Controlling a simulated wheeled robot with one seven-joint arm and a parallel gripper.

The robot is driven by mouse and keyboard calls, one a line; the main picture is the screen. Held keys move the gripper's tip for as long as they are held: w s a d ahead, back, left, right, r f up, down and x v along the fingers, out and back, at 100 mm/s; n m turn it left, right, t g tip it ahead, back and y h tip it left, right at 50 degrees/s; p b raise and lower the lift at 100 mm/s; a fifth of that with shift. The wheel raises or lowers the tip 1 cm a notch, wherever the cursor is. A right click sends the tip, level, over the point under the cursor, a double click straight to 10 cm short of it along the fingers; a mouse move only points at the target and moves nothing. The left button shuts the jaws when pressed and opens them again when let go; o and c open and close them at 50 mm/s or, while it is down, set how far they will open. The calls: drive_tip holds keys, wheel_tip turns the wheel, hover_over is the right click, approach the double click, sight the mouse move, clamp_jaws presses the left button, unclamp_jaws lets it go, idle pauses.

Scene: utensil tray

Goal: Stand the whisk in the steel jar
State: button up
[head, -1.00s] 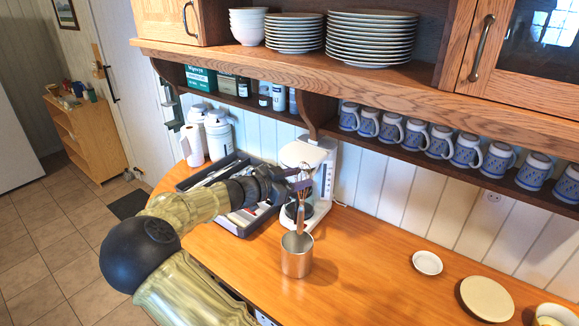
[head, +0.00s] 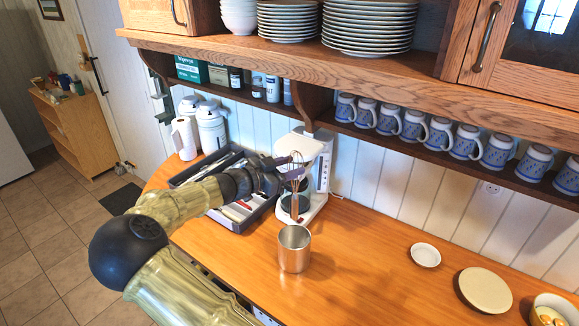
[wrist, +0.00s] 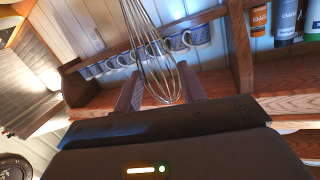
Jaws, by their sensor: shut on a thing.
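The whisk (head: 295,206) is held upright in my gripper (head: 292,172), with its brownish handle hanging down and its wire loops near the jaws. In the wrist view the wire loops (wrist: 150,45) rise between the two fingers of my gripper (wrist: 160,88). The steel jar (head: 294,252) stands upright on the wooden counter, its mouth open and nothing seen standing in it. The whisk's lower end is above the jar's mouth in the picture, apart from it, in front of the white coffee maker.
The white coffee maker (head: 316,160) stands close behind the whisk. A dark utensil tray (head: 250,222) lies left of it. A small white dish (head: 425,255) and a cream plate (head: 485,290) lie at right. A shelf of mugs (head: 412,126) overhangs the back.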

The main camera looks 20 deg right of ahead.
drive_tip(key=b, duration=0.2)
hover_over(293, 207)
drive_tip(key=a, duration=0.1)
drive_tip(key=shift+f, duration=3.2)
wheel_tip(293, 207, down, 9)
drive_tip(key=b, duration=1.1)
drive_tip(key=shift+s+a, duration=0.15)
drive_tip(key=shift+r, duration=0.1)
drive_tip(key=o, duration=1.2)
drive_tip(key=shift+s+a+b, duration=0.15)
drive_tip(key=shift+a+b, duration=0.2)
drive_tip(key=shift+a, duration=0.2)
drive_tip(key=b+v, duration=0.4)
drive_tip(key=v, duration=1.2)
drive_tip(key=shift+s+r, duration=0.15)
drive_tip(key=shift+a, duration=0.1)
